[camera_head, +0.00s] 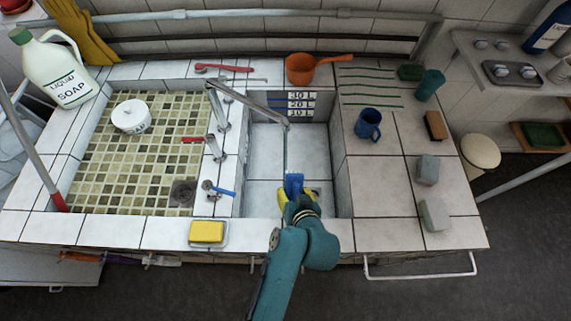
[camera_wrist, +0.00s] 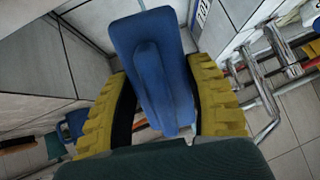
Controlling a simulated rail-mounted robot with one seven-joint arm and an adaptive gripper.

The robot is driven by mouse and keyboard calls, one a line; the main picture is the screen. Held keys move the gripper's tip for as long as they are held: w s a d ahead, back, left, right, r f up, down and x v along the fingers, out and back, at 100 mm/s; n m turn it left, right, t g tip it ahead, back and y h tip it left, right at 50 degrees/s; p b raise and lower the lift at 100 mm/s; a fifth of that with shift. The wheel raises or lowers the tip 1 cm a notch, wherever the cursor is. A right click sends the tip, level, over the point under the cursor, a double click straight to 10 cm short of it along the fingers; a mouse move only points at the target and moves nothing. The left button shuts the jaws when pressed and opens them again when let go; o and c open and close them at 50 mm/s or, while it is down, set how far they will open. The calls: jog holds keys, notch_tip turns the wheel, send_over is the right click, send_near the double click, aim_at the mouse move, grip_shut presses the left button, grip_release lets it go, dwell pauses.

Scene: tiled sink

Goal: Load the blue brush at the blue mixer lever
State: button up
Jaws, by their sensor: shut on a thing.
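The blue brush (camera_head: 293,183) is held over the right basin, near its front wall. It also shows large in the wrist view (camera_wrist: 152,70). My gripper (camera_head: 297,195) has yellow fingers, and in the wrist view they stand on both sides of the brush, shut on it (camera_wrist: 160,95). The blue mixer lever (camera_head: 222,191) is on the divider between the basins, left of my gripper and apart from the brush. The underside of the brush is hidden.
A red-levered mixer (camera_head: 193,140) and the long spout (camera_head: 250,103) stand behind the blue lever. A yellow sponge (camera_head: 207,231) lies on the front ledge. A blue mug (camera_head: 368,124) and grey blocks (camera_head: 428,169) stand on the right counter. The left basin (camera_head: 110,175) is mostly clear.

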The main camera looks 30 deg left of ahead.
jog(key=p+v, duration=0.4)
jog(key=v, duration=0.1)
jog(key=shift+r, duration=0.15)
jog(key=shift+s+d+r, duration=0.1)
jog(key=shift+s+d, duration=0.2)
jog(key=shift+a, duration=0.1)
dwell(0.4)
